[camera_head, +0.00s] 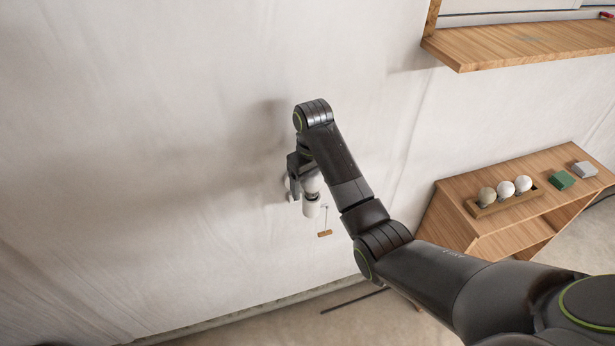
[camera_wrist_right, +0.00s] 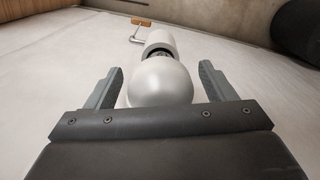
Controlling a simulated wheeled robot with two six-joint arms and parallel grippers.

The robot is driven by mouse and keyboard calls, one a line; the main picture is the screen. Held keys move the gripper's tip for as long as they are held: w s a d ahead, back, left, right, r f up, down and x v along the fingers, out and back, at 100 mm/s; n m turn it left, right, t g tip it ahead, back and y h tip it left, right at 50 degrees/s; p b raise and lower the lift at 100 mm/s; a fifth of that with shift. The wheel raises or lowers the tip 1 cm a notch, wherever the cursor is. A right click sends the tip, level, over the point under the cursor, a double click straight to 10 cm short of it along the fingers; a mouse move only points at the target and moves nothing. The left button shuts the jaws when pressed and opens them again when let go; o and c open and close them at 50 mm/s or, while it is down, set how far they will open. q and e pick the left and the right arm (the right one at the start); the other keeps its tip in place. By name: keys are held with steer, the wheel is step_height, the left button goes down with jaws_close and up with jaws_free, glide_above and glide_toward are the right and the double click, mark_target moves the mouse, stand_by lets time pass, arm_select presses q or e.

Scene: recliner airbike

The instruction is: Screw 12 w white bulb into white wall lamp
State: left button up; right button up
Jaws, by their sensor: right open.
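The white wall lamp (camera_head: 311,208) is on the pale wall, with a white cylindrical socket and a small wooden pull (camera_head: 324,233) hanging from it. In the right wrist view the lamp's white socket (camera_wrist_right: 161,38) stands directly beyond a round white bulb (camera_wrist_right: 160,82). The bulb's neck is at the socket mouth; how far it is screwed in I cannot tell. My right gripper (camera_wrist_right: 162,82) is open, its two fingers on either side of the bulb with gaps visible. In the head view my right gripper (camera_head: 297,178) partly covers the lamp and bulb. My left gripper is out of view.
A wooden cabinet (camera_head: 468,212) at the right carries a wooden tray (camera_head: 512,203) with several round bulbs, a green box (camera_head: 562,180) and a grey box (camera_head: 584,169). A wooden shelf (camera_head: 510,45) is above. The wall left of the lamp is clear.

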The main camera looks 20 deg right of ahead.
steer(key=shift+s+f, duration=0.1)
steer(key=shift+f, duration=0.25)
steer(key=shift+s, duration=0.15)
steer(key=c, duration=1)
steer(key=o, duration=0.9)
